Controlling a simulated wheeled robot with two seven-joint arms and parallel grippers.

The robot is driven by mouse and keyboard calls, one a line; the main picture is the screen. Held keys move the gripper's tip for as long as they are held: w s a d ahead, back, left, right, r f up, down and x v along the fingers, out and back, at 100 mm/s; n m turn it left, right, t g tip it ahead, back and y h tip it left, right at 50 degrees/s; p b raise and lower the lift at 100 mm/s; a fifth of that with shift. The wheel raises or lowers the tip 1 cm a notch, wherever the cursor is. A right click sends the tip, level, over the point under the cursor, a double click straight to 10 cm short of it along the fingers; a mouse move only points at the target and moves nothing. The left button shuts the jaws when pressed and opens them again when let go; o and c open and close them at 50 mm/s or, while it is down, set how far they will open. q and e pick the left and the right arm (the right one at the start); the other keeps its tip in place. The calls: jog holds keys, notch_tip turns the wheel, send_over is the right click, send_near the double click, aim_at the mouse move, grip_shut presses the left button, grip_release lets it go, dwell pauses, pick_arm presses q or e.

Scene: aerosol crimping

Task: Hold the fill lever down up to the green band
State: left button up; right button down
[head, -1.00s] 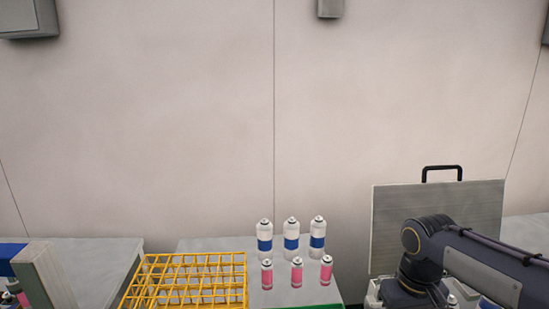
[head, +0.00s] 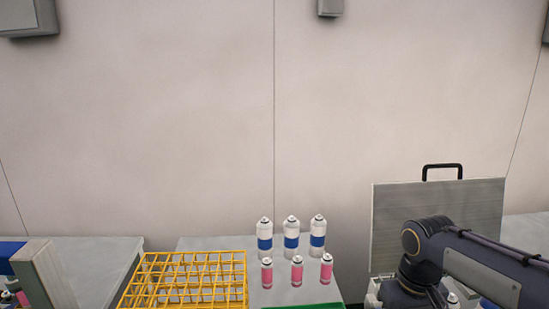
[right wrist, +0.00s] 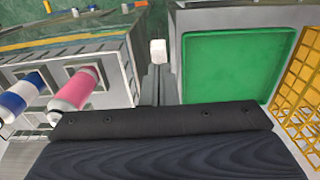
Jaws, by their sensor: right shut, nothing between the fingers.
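My right gripper (right wrist: 157,85) shows in the right wrist view as narrow grey fingers beyond my dark wrist housing. The fingers are shut with nothing between them. A small white block (right wrist: 158,50) shows just past the fingertips. It may be the knob of the fill lever, but I cannot tell, nor whether the fingers touch it. I cannot make out the green band in either view. In the head view my right arm comes in at the lower right and its gripper is out of the picture. My left gripper is in neither view.
Left of the fingers, a pink can (right wrist: 75,90) and a blue-and-white can (right wrist: 22,100) sit at a grey fixture. Right is a green mat (right wrist: 225,65). A yellow wire rack (head: 185,280), several cans on a table, and an upright grey panel (head: 400,215) show in the head view.

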jog(key=shift+f, duration=0.5)
jog(key=shift+f+b, duration=0.1)
jog(key=shift+b, duration=0.2)
notch_tip(320, 180, down, 6)
jog(key=b, duration=0.3)
jog(key=shift+w+r+b, duration=0.1)
jog(key=shift+r+b, duration=0.1)
jog(key=shift+b, duration=0.2)
dwell(6.2)
